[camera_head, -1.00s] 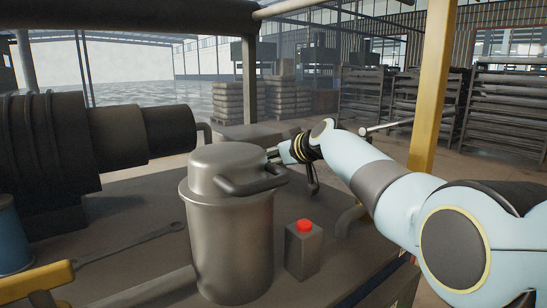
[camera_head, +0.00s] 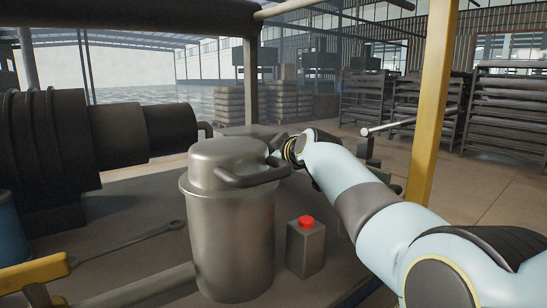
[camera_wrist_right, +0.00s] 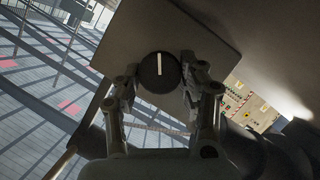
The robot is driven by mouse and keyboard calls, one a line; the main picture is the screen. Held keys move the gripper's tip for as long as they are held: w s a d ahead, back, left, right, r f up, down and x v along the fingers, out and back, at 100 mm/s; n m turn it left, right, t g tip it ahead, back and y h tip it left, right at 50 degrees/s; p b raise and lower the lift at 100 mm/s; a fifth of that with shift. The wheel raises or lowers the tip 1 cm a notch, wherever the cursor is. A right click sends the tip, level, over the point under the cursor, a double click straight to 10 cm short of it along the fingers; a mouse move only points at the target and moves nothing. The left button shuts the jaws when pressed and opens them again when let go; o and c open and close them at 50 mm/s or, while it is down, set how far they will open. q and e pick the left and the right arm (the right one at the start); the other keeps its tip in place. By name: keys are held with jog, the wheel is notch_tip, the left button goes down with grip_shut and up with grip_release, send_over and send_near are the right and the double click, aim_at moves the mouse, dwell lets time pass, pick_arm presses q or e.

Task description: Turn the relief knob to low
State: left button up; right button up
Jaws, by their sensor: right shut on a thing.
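The relief knob (camera_wrist_right: 157,71) is a round black dial with a white pointer line, on a flat grey plate (camera_wrist_right: 205,32) in the right wrist view. The line stands nearly upright in that picture. My right gripper (camera_wrist_right: 160,84) has a finger on each side of the knob and is shut on it. In the head view my right wrist (camera_head: 292,150) reaches behind the metal canister (camera_head: 232,235), which hides the fingers and the knob. My left gripper is in no view.
A grey box with a red button (camera_head: 306,222) stands right of the canister. A large dark ribbed cylinder (camera_head: 45,150) is at the left, with a wrench (camera_head: 130,242) lying before it. A yellow post (camera_head: 431,105) rises beside my right arm.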

jog(key=o, duration=1.2)
notch_tip(320, 180, up, 10)
jog(key=shift+f, duration=0.1)
jog(key=shift+c, duration=0.2)
